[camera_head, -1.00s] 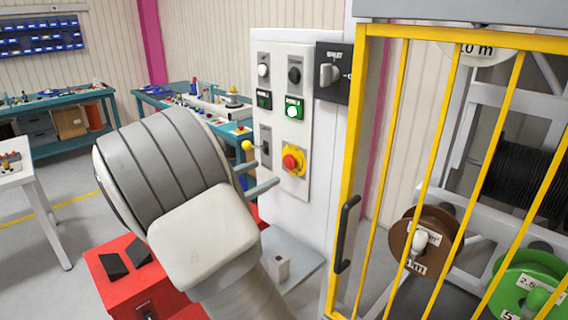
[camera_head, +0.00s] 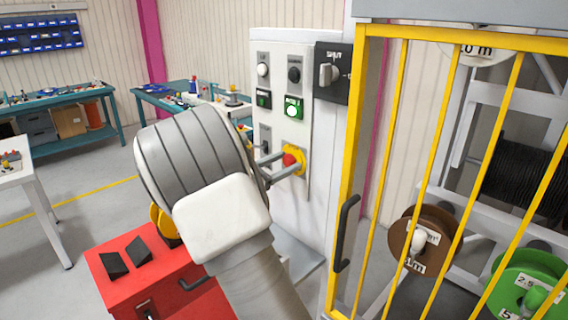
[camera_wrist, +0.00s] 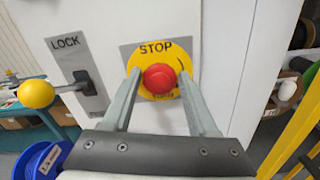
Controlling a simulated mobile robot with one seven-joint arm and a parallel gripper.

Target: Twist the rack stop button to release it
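The rack stop button (camera_wrist: 159,78) is a red mushroom head on a round yellow plate marked STOP, on the white control panel (camera_head: 322,150). In the head view the stop button (camera_head: 289,159) is partly covered by a finger. My gripper (camera_wrist: 158,76) is open and faces the button squarely. In the wrist view one finger lies on each side of the red head, with gaps visible. In the head view the fingertips of my gripper (camera_head: 285,162) reach the button's front. I cannot tell whether they reach past the head.
A LOCK lever with a yellow knob (camera_wrist: 36,93) is left of the button. Above it are a lit green button (camera_head: 293,108) and a SHUT switch (camera_head: 329,75). The yellow barred gate (camera_head: 362,170) stands close on the right. A red cabinet (camera_head: 140,268) is below.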

